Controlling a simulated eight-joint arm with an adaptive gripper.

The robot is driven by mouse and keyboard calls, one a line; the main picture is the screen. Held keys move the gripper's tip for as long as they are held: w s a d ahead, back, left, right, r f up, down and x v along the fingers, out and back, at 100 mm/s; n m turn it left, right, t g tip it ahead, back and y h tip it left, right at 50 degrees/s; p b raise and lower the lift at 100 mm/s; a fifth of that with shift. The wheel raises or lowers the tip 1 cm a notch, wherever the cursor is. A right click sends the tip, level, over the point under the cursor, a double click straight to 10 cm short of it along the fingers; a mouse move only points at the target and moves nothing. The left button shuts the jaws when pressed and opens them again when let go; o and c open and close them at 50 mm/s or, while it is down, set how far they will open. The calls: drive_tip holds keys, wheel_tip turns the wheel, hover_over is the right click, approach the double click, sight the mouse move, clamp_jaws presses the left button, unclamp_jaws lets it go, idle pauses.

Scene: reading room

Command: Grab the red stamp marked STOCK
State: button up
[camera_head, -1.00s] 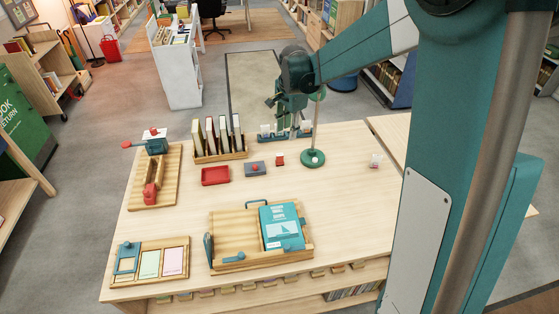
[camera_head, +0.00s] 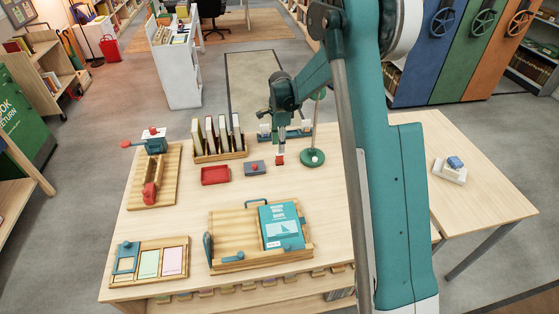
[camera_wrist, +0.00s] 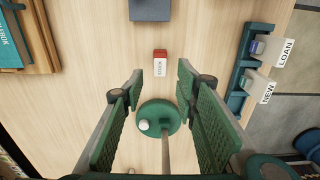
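The red stamp (camera_head: 280,160) stands on the table, between the grey ink pad and the round green stand. In the wrist view the stamp (camera_wrist: 160,56) shows a red end and a white label; its lettering is small but seems to read STOCK. My gripper (camera_head: 281,144) is just above the stamp in the head view. In the wrist view my gripper (camera_wrist: 160,74) is open and empty, its green fingers spread wide, with the stamp ahead of the gap between the fingertips.
The round green stand (camera_wrist: 160,118) with its upright pole shows between my fingers. A teal rack (camera_wrist: 236,95) holds stamps labelled LOAN and NEW at the right. The grey ink pad (camera_head: 255,168) and a red tray (camera_head: 215,175) lie left of the stamp. Upright books (camera_head: 218,137) stand behind.

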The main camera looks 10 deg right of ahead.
sight(279, 156)
drive_tip(key=shift+f, duration=0.15)
drive_tip(key=shift+f, duration=1.25)
drive_tip(key=shift+a+f, duration=0.15)
drive_tip(key=shift+f, duration=2.45)
drive_tip(key=c, duration=0.9)
